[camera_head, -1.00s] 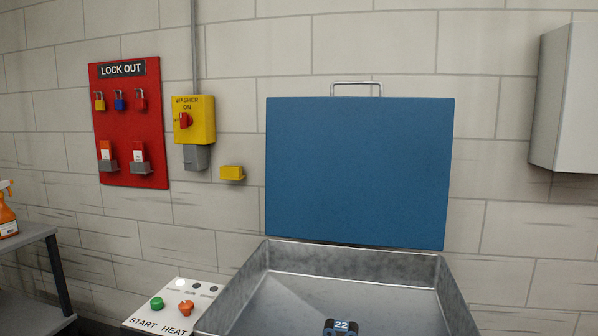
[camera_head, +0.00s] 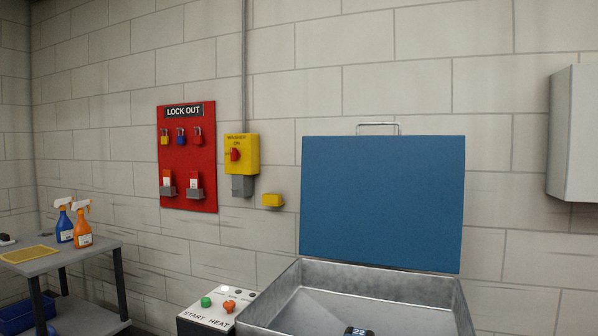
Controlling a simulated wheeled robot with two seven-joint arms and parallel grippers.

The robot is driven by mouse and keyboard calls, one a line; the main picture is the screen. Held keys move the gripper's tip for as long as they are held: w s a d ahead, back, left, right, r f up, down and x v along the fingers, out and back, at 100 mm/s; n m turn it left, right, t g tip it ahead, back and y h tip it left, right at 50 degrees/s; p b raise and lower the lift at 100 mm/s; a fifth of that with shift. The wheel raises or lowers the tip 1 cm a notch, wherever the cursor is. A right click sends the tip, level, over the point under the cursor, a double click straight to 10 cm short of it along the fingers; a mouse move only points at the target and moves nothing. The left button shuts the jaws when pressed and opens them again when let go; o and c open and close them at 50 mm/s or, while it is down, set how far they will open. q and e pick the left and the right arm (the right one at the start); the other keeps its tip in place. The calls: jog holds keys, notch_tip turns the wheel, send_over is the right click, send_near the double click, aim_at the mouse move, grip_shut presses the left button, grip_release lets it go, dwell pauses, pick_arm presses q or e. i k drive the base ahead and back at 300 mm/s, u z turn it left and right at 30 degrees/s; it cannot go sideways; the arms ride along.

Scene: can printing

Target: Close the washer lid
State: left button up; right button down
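The washer lid (camera_head: 382,203) is a flat blue panel standing upright, open, at the back of the washer. A metal handle (camera_head: 378,124) sticks up from its top edge. The washer basin (camera_head: 296,286) is a grey metal tub below the lid, open at the top. A small dark item marked 22 (camera_head: 358,331) shows in the basin at the bottom edge of the view. Neither of my grippers is in view.
A control panel (camera_head: 207,312) with a green and an orange button stands left of the basin. A grey cart (camera_head: 95,249) with spray bottles is at far left. A red lockout board (camera_head: 187,190) and yellow switch box (camera_head: 242,154) hang on the wall. A grey cabinet (camera_head: 573,130) is at right.

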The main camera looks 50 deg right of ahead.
aim_at(376, 193)
jog(key=u, duration=0.1)
jog(key=i, duration=2.4)
jog(key=z, duration=1)
jog(key=i, duration=1.45)
jog(key=z, duration=1.2)
